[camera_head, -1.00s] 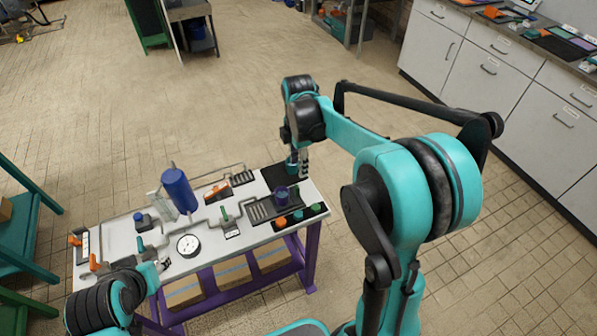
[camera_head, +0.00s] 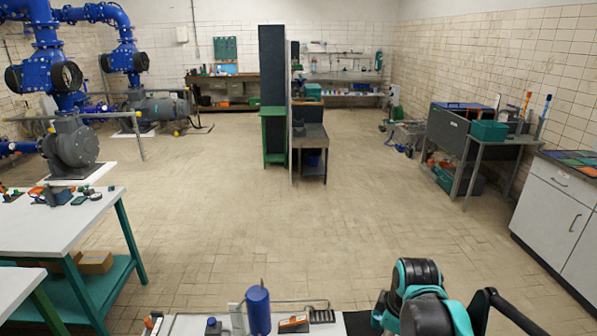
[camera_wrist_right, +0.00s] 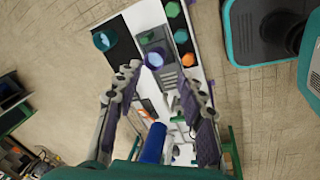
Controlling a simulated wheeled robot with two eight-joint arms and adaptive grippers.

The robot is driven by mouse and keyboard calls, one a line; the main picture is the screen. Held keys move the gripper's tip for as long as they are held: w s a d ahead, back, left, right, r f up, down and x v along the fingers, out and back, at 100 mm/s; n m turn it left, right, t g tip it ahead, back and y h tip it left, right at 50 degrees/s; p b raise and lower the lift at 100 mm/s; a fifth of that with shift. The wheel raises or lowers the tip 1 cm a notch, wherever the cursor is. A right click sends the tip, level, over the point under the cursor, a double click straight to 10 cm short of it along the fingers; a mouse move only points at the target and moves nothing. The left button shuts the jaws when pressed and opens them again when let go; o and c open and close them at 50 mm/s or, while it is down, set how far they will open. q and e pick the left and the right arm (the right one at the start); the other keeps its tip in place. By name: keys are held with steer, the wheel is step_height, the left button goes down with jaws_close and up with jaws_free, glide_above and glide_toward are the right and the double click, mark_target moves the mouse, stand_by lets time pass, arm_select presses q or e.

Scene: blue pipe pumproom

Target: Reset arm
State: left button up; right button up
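My right gripper (camera_wrist_right: 157,82) is open in the right wrist view, its two fingers spread apart with nothing held between them. It hangs above the pipe-rig bench (camera_wrist_right: 112,20). A blue cylinder (camera_wrist_right: 152,145) shows between the fingers; it also stands at the bottom of the head view (camera_head: 258,309). A purple-rimmed part (camera_wrist_right: 154,58) sits on the bench beyond the fingertips. In the head view my right arm (camera_head: 420,295) comes in at the bottom right; its gripper is hidden or cut off there. My left arm and gripper are in neither current view.
Dark mats carry a teal piece (camera_wrist_right: 103,40), green pieces (camera_wrist_right: 181,36) and an orange piece (camera_wrist_right: 188,60). A white-topped table (camera_head: 60,225) stands at left, grey cabinets (camera_head: 550,205) at right. The tiled floor (camera_head: 340,220) between them is clear.

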steer(key=s+a+f+m+t, duration=0.1)
steer(key=s+a+m+t, duration=0.2)
steer(key=s+m, duration=0.7)
steer(key=shift+s+a+m+t, duration=0.15)
steer(key=shift+s+m+t, duration=0.15)
steer(key=shift+m+t, duration=0.5)
